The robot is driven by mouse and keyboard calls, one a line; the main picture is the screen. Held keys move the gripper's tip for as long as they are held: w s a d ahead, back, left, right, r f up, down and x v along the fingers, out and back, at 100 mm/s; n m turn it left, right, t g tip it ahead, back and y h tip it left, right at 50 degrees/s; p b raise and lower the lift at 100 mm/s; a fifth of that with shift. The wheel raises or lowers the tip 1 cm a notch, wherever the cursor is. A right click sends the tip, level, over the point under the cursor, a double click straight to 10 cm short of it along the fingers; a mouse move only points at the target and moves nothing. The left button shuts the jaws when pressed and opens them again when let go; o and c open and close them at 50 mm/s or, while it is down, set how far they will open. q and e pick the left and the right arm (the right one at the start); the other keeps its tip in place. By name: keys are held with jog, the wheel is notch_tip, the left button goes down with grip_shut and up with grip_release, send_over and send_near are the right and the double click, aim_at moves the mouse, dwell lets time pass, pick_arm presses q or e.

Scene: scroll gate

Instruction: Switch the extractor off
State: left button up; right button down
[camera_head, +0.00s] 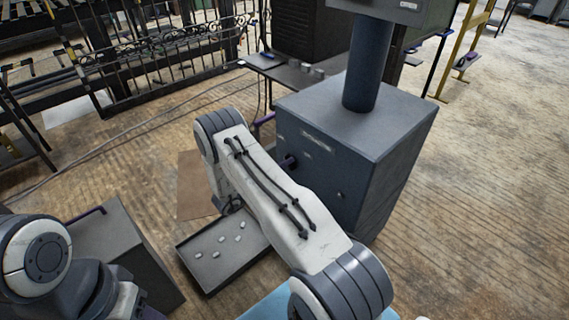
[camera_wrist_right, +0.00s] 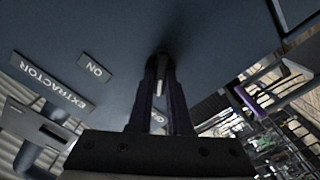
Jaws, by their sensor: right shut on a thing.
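The extractor is a dark blue-grey cabinet (camera_head: 385,125) with a thick round duct (camera_head: 365,65) rising from its top. Its front panel (camera_wrist_right: 115,35) fills much of the right wrist view, upside down, with an EXTRACTOR label (camera_wrist_right: 52,82) and an ON label (camera_wrist_right: 94,68). A small switch lever (camera_wrist_right: 160,88) stands out from the panel. My right gripper (camera_wrist_right: 161,92) is shut on the lever, its two fingers on either side of it. Another label (camera_wrist_right: 157,119) shows partly between the fingers. In the head view the right gripper (camera_head: 291,162) is at the panel, mostly hidden behind my arm.
A grey tray (camera_head: 215,265) with several small pale pieces lies below my right arm. A grey box (camera_head: 115,245) with a purple bar is at the lower left. A dark bench (camera_head: 300,80) and metal gates (camera_head: 170,60) stand behind. The wooden floor right of the cabinet is clear.

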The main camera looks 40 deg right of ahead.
jog(key=shift+f, duration=0.1)
jog(key=c, duration=0.8)
grip_release()
jog(key=shift+c, duration=0.2)
jog(key=shift+a, duration=0.1)
jog(key=a, duration=1)
jog(key=shift+s+a+p, duration=0.15)
jog(key=shift+s+p, duration=0.2)
jog(key=shift+s, duration=0.1)
